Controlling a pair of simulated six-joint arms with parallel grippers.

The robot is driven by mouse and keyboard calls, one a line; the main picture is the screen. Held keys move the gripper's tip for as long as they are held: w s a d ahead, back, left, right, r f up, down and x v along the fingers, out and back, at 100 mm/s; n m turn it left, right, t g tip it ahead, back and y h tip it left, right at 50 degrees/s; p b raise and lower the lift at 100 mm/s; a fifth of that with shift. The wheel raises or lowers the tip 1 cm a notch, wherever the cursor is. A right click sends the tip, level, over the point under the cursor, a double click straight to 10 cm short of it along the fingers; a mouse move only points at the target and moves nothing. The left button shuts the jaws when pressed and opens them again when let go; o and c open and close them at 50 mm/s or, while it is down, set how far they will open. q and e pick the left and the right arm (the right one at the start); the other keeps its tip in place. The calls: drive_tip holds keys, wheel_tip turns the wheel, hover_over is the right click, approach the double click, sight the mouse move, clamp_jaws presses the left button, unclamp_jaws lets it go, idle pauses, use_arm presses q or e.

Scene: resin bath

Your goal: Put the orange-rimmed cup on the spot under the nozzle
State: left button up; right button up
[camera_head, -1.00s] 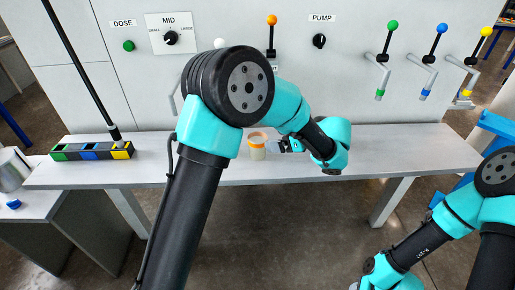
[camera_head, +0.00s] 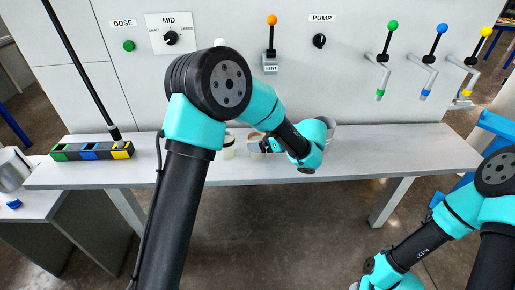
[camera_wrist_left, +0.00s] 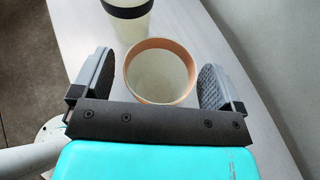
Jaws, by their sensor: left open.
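The orange-rimmed cup (camera_wrist_left: 160,72) stands upright in the left wrist view, its round mouth facing me. In the head view it is partly covered at the gripper (camera_head: 255,147). My left gripper is open, with one finger on each side of the cup (camera_wrist_left: 158,82) and a gap showing at both sides. A second cup with a black band (camera_wrist_left: 128,10) stands just beyond it, also visible left of it in the head view (camera_head: 228,149). The nozzle and the spot under it cannot be made out; my left arm hides part of the wall and bench.
The white bench (camera_head: 400,150) has clear room on the right. A block with green, blue and yellow sections (camera_head: 91,150) is on the left. A pale vessel (camera_head: 331,130) shows partly behind my left wrist. Coloured levers (camera_head: 381,62) stick out from the wall.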

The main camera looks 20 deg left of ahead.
use_arm(q)
drive_tip(key=shift+a+f, duration=0.1)
drive_tip(key=shift+a, duration=0.1)
drive_tip(key=shift+c, duration=0.4)
drive_tip(key=c, duration=1)
drive_tip(key=shift+o, duration=0.2)
drive_tip(key=shift+r, duration=0.7)
drive_tip(key=s+d+r, duration=0.1)
drive_tip(key=s+d, duration=0.1)
drive_tip(key=s, duration=0.5)
drive_tip(key=s+d+r, duration=0.2)
drive_tip(key=s+d, duration=0.1)
drive_tip(key=s, duration=0.5)
drive_tip(key=shift+r, duration=0.3)
